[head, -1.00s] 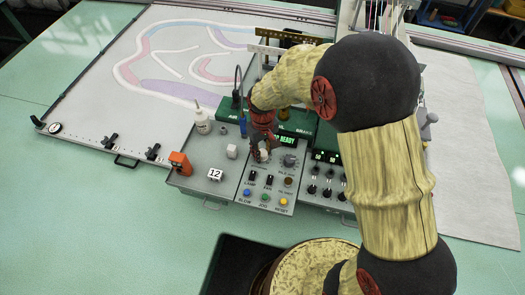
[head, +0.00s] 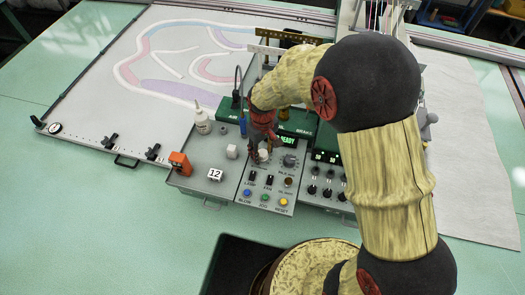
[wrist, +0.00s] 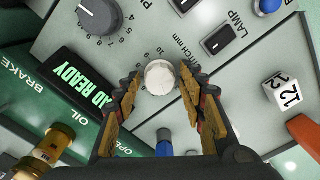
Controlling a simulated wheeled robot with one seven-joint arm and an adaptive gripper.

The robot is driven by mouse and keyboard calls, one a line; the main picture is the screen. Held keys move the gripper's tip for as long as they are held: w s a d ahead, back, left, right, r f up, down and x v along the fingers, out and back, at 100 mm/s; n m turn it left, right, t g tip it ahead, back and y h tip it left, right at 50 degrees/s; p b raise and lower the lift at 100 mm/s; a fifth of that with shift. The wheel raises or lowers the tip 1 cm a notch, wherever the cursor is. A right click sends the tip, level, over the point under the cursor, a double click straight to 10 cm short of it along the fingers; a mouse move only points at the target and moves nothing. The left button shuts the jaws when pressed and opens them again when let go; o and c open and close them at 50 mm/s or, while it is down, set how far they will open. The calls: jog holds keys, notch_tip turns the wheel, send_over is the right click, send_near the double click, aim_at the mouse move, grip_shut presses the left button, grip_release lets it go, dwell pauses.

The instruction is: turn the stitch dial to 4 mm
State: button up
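The stitch dial (wrist: 160,77) is a small pale round knob on the grey panel, with a printed number scale and part of the word STITCH mm beside it in the wrist view. In the head view the dial (head: 263,155) shows just below my gripper (head: 263,143). In the wrist view my gripper (wrist: 161,80) has one finger on each side of the dial. The fingers are apart, with a narrow gap to the knob; I cannot see firm contact. The dial's pointer and exact setting are too unclear to read.
A larger dark dial (wrist: 100,17) is close by. The LAMP switch (wrist: 218,40), a blue button (wrist: 267,5) and a green display (wrist: 75,80) surround the dial. A white block marked 12 (head: 215,174) and an orange item (head: 180,163) stand left of the controls.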

aim_at(263, 153)
jog(key=shift+o, duration=0.4)
notch_tip(263, 153, up, 12)
dwell(0.5)
dwell(0.4)
